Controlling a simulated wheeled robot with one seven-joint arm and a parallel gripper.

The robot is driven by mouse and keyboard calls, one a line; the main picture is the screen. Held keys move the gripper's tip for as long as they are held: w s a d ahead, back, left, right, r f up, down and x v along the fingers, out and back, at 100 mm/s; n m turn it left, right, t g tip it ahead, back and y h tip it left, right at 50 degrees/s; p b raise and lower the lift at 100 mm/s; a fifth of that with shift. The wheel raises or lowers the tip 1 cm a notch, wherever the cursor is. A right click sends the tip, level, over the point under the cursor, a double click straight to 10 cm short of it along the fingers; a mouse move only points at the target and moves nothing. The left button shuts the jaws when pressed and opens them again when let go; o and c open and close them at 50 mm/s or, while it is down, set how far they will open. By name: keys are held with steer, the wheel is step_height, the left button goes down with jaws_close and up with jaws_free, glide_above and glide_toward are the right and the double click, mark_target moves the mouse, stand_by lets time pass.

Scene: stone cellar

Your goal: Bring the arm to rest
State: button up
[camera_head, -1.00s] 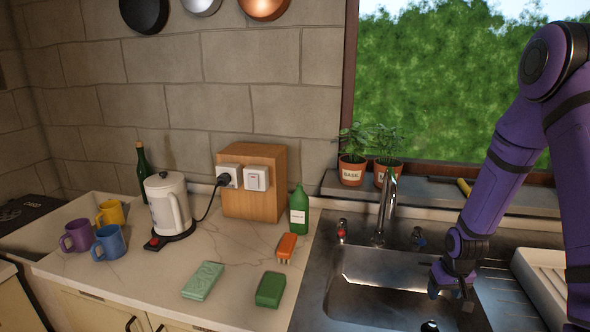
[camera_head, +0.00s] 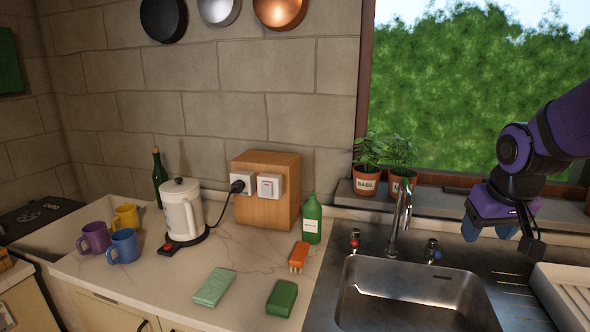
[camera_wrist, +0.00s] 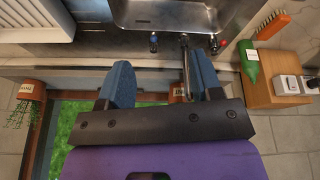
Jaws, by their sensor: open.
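My purple arm reaches in from the right of the head view. My gripper (camera_head: 490,232) is up in the air behind the right part of the sink (camera_head: 412,300), in front of the window sill. In the wrist view my gripper (camera_wrist: 158,85) shows two blue fingers set well apart, with nothing between them but the view of the counter's back edge and the tap behind. The gripper is open and empty.
The tap (camera_head: 400,222) stands left of my gripper, and potted herbs (camera_head: 367,180) stand on the sill. A white drying rack (camera_head: 568,292) is at the right. A kettle (camera_head: 181,212), mugs (camera_head: 124,247), a green bottle (camera_head: 312,220) and sponges (camera_head: 282,298) are on the left counter.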

steer(key=s+a+r, duration=0.2)
steer(key=s+r, duration=0.2)
steer(key=s, duration=0.4)
steer(key=s+a+r+t+y, duration=0.1)
steer(key=s+r, duration=0.3)
steer(key=s, duration=0.4)
steer(key=shift+a+r+t, duration=0.3)
steer(key=shift+a+r, duration=0.1)
steer(key=shift+a, duration=0.35)
